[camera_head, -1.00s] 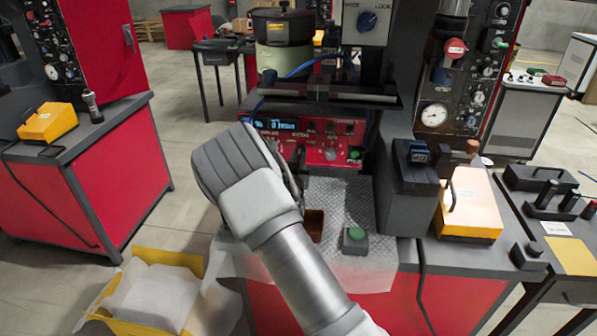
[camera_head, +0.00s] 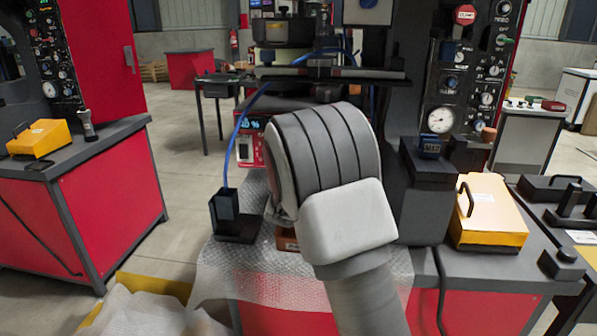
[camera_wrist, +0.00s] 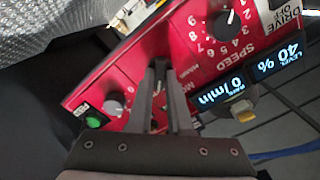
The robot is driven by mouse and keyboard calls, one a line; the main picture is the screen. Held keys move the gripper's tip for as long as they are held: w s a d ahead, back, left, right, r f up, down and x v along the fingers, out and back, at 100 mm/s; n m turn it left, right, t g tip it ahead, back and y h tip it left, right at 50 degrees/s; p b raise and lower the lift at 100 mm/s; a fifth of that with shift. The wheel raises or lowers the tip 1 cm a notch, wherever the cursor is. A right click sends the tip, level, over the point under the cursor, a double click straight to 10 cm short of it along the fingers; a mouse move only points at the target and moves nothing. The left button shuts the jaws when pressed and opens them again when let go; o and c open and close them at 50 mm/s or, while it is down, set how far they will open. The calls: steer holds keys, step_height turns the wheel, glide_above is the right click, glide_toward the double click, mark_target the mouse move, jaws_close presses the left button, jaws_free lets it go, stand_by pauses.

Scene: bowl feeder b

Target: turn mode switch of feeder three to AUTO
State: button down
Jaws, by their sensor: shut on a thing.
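The red control panel (camera_wrist: 150,40) fills the middle of the wrist view, with its lettering upside down. My gripper (camera_wrist: 160,70) reaches onto the panel beside a partly covered label starting "MO". Its two long fingers are close together, shut on a small switch there. The fingers hide most of that switch, so its setting cannot be read. In the head view, my arm covers most of the panel (camera_head: 245,148); only a strip with a lit display shows at its left. My fingers are hidden there. No feeder number is legible.
A black stand (camera_head: 228,212) with a blue cable and a dark pedestal (camera_head: 425,200) flank my arm.

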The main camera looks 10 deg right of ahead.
steer(key=shift+m, duration=0.3)
steer(key=c, duration=0.8)
jaws_free()
steer(key=shift+c, duration=0.2)
steer(key=p+v, duration=0.1)
steer(key=v, duration=1.6)
steer(key=shift+s, duration=0.2)
